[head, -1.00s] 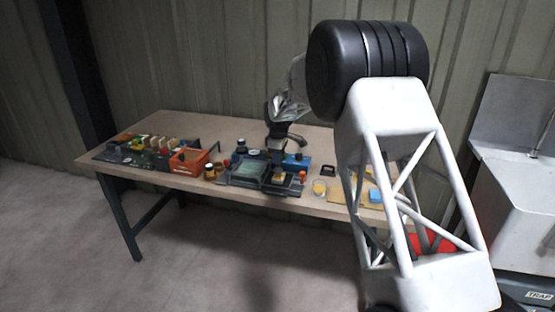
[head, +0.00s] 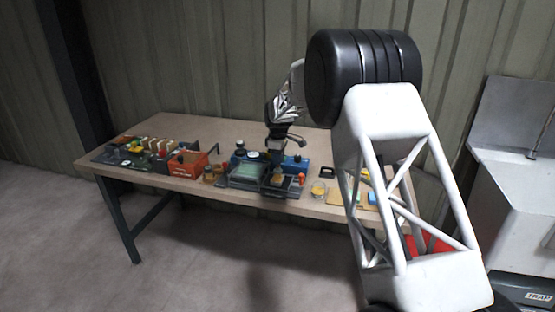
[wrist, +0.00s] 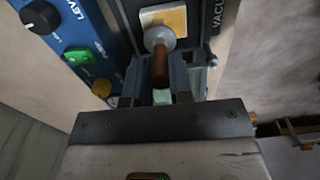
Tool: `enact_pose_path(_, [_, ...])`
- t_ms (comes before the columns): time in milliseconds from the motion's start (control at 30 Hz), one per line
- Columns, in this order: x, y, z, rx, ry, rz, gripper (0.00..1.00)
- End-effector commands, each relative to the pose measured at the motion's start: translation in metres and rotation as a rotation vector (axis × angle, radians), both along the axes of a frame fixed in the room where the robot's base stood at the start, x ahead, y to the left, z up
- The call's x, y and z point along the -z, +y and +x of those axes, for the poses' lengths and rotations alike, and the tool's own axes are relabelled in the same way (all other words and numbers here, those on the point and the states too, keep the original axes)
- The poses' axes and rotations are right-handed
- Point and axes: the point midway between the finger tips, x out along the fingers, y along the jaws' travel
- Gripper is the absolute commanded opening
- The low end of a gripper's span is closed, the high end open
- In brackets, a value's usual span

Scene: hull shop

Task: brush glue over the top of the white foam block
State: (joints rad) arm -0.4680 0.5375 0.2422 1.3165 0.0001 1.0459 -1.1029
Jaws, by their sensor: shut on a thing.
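My gripper (wrist: 161,82) is shut on a brush with a brown handle (wrist: 159,66) and a pale round head (wrist: 158,38). In the wrist view the brush head is over the near part of a pale square block (wrist: 177,19), whose top looks partly yellowish. This seems to be the foam block; I cannot tell whether the brush touches it. The block sits in a dark fixture (wrist: 203,52) marked with letters starting "VACU". In the head view my gripper (head: 278,158) is small, low over the equipment at the table's front; its jaws are hard to make out.
A blue panel (wrist: 72,42) with knobs and a green button lies left of the brush in the wrist view. On the table (head: 225,131) stand an orange bin (head: 187,164), small jars (head: 210,174) and a tray of parts (head: 125,158). The table's back is clear.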

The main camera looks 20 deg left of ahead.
Motion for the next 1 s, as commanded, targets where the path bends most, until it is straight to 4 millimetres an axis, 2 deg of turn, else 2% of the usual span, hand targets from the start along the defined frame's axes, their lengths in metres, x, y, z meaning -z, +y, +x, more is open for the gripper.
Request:
enact_pose_path(500, [0.000, 0.000, 0.002, 0.000, 0.000, 0.000, 0.00])
enact_pose_path(1000, [0.001, 0.000, 0.015, 0.000, -0.001, 0.000, 0.00])
